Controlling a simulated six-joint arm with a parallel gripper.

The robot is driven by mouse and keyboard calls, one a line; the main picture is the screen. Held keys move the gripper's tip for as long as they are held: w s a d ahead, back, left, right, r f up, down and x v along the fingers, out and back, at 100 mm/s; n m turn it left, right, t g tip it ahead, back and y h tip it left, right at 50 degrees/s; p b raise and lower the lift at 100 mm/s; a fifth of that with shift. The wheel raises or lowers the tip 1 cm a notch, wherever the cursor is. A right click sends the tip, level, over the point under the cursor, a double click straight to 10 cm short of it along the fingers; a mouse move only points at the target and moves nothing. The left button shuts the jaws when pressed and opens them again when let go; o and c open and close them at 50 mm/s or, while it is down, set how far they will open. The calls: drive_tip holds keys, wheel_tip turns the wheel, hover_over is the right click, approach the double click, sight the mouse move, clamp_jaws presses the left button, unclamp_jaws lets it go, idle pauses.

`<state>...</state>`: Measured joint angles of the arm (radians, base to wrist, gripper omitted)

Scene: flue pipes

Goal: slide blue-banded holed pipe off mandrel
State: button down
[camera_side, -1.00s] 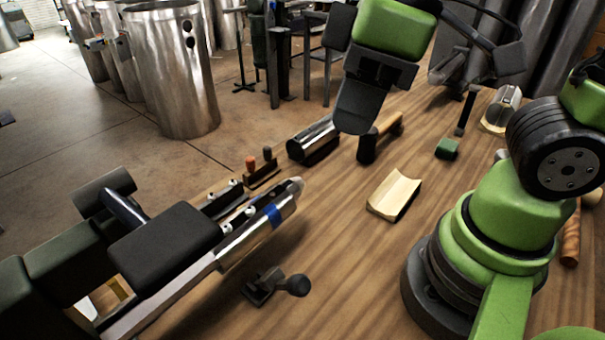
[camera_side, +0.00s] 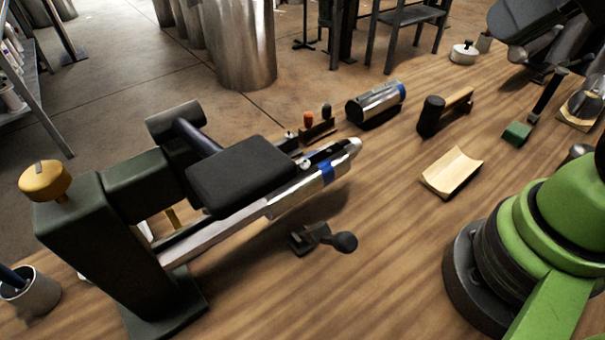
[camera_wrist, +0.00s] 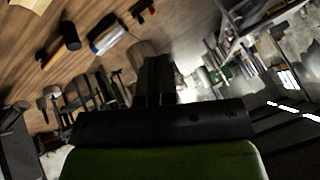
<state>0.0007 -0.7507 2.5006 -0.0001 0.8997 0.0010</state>
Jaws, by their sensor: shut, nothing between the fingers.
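A shiny metal pipe with a blue band (camera_side: 306,189) sits around the mandrel (camera_side: 354,146), whose pale tip sticks out at its right end. A black padded block (camera_side: 243,176) of the mandrel stand covers its left part. I cannot make out its holes clearly. A second shiny pipe (camera_side: 372,104), with blue at its right end, lies on the bench behind; it also seems to show in the wrist view (camera_wrist: 107,36). My gripper (camera_wrist: 156,62) shows only in the wrist view, fingers together and empty, apart from both pipes. It is outside the side view.
A black-headed mallet (camera_side: 432,116), a wooden cradle (camera_side: 452,172) and a green block (camera_side: 517,133) lie right of the mandrel. A dark clamp with a round knob (camera_side: 322,238) lies in front. Small orange and black-handled tools (camera_side: 317,124) stand behind.

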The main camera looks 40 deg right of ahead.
sight(305, 159)
idle(0.3)
